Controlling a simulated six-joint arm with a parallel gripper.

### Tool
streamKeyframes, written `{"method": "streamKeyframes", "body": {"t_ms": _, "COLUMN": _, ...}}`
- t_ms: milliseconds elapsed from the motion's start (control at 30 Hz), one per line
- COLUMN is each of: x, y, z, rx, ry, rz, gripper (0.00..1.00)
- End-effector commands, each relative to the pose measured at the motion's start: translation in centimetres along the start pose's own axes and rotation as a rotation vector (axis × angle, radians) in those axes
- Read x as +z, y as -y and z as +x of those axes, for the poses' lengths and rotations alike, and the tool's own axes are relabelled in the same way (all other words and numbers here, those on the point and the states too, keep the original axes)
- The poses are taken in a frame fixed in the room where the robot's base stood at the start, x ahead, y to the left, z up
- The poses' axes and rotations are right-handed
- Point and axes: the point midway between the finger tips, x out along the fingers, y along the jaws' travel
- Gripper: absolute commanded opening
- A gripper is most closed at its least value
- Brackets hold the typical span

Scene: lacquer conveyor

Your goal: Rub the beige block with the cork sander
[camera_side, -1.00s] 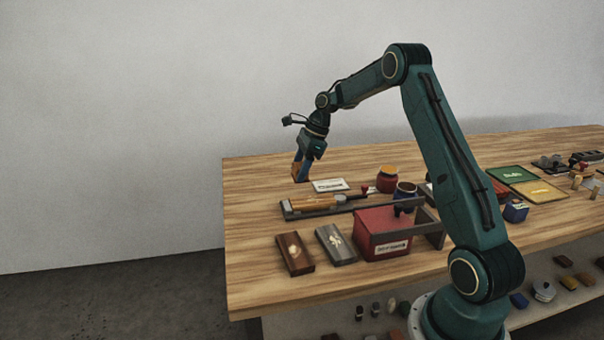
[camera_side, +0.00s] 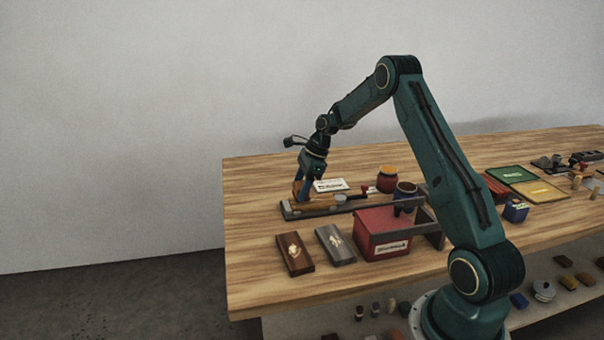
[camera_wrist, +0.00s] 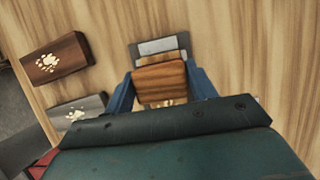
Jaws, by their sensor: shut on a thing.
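My gripper (camera_side: 301,191) is shut on the cork sander (camera_wrist: 160,76), a brown, wood-toned block between my two blue fingers in the wrist view. A sliver of the sander (camera_side: 296,188) shows orange in the side view. The beige block (camera_side: 322,206) looks tan-orange and lies in a long dark holder (camera_side: 289,214). My gripper and the sander are low over the block's left end. I cannot tell whether sander and block touch. In the wrist view the sander and my gripper hide most of the block.
A dark brown box (camera_side: 294,254) and a grey box (camera_side: 335,245) with pale emblems lie in front. A red box (camera_side: 380,234) stands front right. A white card (camera_side: 331,185) and red jar (camera_side: 387,180) are behind. The table's left side is clear.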

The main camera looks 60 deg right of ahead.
Motion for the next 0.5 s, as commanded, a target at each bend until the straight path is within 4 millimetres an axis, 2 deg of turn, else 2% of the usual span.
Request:
{"method": "streamKeyframes", "body": {"t_ms": 133, "x": -1.0, "y": 0.0, "z": 1.8, "rx": 0.002, "ry": -0.001, "rz": 0.003, "gripper": 0.38}}
{"method": "streamKeyframes", "body": {"t_ms": 167, "x": -1.2, "y": 0.1, "z": 1.3, "rx": -0.001, "ry": 0.0, "rz": 0.002, "gripper": 0.34}}
{"method": "streamKeyframes", "body": {"t_ms": 500, "x": -4.2, "y": 0.0, "z": 0.3, "rx": 0.0, "ry": 0.0, "rz": 0.004, "gripper": 0.35}}
